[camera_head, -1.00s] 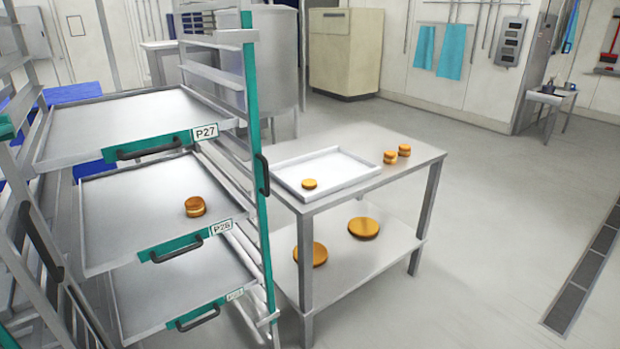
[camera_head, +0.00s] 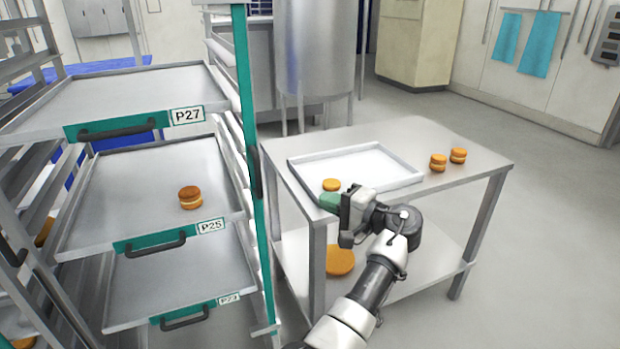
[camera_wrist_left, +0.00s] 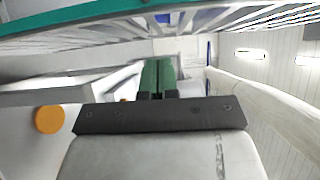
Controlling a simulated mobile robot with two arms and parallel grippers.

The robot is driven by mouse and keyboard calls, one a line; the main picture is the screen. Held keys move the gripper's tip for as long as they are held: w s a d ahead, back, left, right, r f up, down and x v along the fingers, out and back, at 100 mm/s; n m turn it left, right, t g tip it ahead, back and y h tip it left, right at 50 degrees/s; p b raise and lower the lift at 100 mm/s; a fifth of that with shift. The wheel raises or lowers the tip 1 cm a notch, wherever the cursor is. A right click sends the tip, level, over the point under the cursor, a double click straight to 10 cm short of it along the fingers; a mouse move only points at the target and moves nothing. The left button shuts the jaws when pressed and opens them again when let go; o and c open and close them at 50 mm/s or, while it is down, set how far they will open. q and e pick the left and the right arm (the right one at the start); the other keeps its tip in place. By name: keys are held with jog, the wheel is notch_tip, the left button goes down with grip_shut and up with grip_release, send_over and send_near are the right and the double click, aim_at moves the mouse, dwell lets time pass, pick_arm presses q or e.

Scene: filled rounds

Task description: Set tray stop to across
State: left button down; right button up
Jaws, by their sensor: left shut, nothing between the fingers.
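A rack (camera_head: 241,60) with a teal front post stands at the left of the head view. A dark upright bar (camera_head: 256,170) lies along this post; it may be the tray stop, but I cannot be sure. My left gripper (camera_head: 329,202) has green fingers, pressed together and empty. In the head view it appears right of the post, over the near edge of the white tray on the table. In the left wrist view the closed fingers (camera_wrist_left: 158,76) point away beneath a teal strip (camera_wrist_left: 70,20). My right gripper is not in view.
The rack holds trays labelled P27 (camera_head: 130,92) and P25 (camera_head: 100,190), with another below. A filled round (camera_head: 190,198) sits on P25. The steel table (camera_head: 465,190) bears a white tray (camera_head: 400,180) and rounds (camera_head: 438,162). Floor is clear at the right.

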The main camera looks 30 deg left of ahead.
pick_arm(q)
jog(key=s+a+r+p, duration=0.1)
jog(key=a+p, duration=0.4)
jog(key=a, duration=0.7)
jog(key=shift+s+a+r+n+g, duration=0.2)
jog(key=shift+a+r+n+g, duration=0.1)
jog(key=shift+a+r+n, duration=0.15)
jog(key=shift+d, duration=0.1)
